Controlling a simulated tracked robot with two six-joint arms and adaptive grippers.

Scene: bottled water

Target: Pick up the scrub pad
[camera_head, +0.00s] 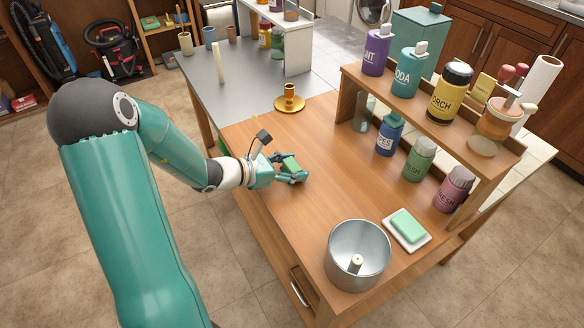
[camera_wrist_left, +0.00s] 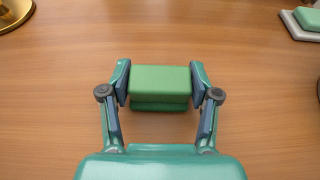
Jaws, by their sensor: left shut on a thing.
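The scrub pad (camera_head: 291,163) is a small green block with a lighter top and a darker lower layer. It sits between the fingers of my left gripper (camera_head: 291,171), over the wooden table. In the left wrist view the pad (camera_wrist_left: 160,88) spans the gap between the two fingertips of my left gripper (camera_wrist_left: 160,86), which are shut on its two ends. I cannot tell whether the pad touches the table or is slightly above it. My right gripper is not in view.
A brass candle holder (camera_head: 289,101) stands behind the gripper. A metal pot (camera_head: 357,254) and a green soap bar (camera_head: 407,226) on a white dish (camera_head: 424,241) are at the front right. A wooden shelf (camera_head: 425,113) with several bottles lines the right side. The table (camera_head: 275,215) around the gripper is clear.

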